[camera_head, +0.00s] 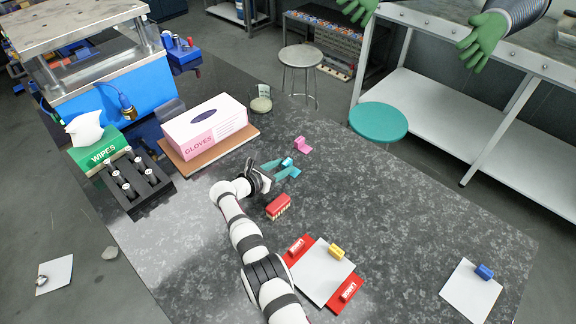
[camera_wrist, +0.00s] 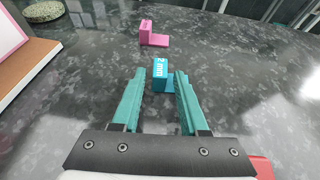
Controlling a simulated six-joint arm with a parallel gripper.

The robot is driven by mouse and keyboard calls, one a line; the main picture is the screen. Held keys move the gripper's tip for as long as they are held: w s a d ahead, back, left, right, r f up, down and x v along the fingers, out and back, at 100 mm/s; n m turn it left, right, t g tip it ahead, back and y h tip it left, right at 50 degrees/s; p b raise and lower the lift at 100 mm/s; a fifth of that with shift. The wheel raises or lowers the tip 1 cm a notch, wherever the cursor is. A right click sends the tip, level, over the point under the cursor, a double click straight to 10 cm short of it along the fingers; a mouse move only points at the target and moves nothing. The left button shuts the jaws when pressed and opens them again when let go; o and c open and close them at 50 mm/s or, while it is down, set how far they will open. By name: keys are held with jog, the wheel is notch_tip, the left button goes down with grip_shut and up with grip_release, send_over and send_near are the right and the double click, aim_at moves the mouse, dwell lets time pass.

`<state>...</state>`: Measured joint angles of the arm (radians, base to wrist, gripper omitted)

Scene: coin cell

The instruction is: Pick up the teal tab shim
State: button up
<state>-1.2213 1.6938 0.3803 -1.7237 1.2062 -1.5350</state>
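The teal tab shim (camera_wrist: 162,76) stands on the dark speckled bench, its upright tab marked "2 mm" facing the wrist camera. In the head view, the shim (camera_head: 287,162) is small and close to my fingers. My gripper (camera_wrist: 160,72) has two teal fingers, spread apart and empty. In the wrist view the shim appears between the fingertips, with the left finger visibly apart from it. The right finger is very close to its base; I cannot tell whether they touch. In the head view, my gripper (camera_head: 284,167) is low over the bench.
A pink tab shim (camera_wrist: 152,36) stands beyond the teal one. A red block with a pale bristled underside (camera_head: 278,206) lies nearer. A pink glove box (camera_head: 205,126) on a brown board is to the left. Yellow (camera_head: 337,252) and blue (camera_head: 484,271) pieces lie on white sheets. The bench right of the shim is clear.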

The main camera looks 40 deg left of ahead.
grip_shut()
jog(key=shift+r, duration=0.15)
